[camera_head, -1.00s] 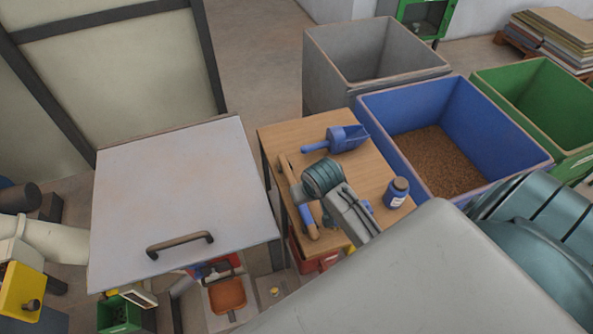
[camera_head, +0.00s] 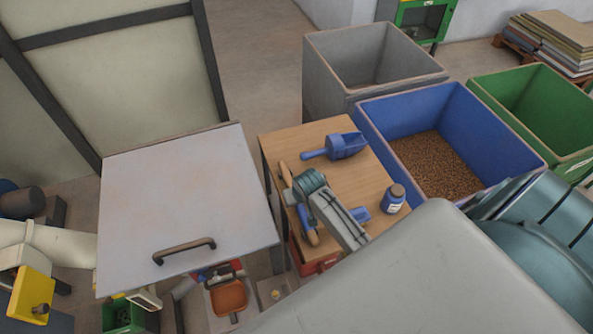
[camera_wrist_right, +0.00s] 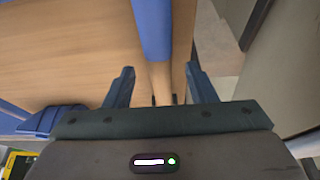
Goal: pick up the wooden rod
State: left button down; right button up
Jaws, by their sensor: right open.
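The wooden rod (camera_head: 312,238) lies along the left edge of the wooden table, with a blue section on it. My right gripper hides part of it in the head view. In the right wrist view the rod (camera_wrist_right: 160,78) runs down from its blue section, and its bare wood lies between the fingers. My right gripper (camera_wrist_right: 161,84) is open, one finger on each side of the rod, with visible gaps. Whether the fingers reach down to its height cannot be told. My left gripper is not in view.
A grey panel with a handle (camera_head: 185,250) is at left.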

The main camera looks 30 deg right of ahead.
jog(key=shift+w+d+f, duration=0.1)
jog(key=shift+w+f, duration=0.15)
jog(key=shift+f, duration=0.35)
grip_shut()
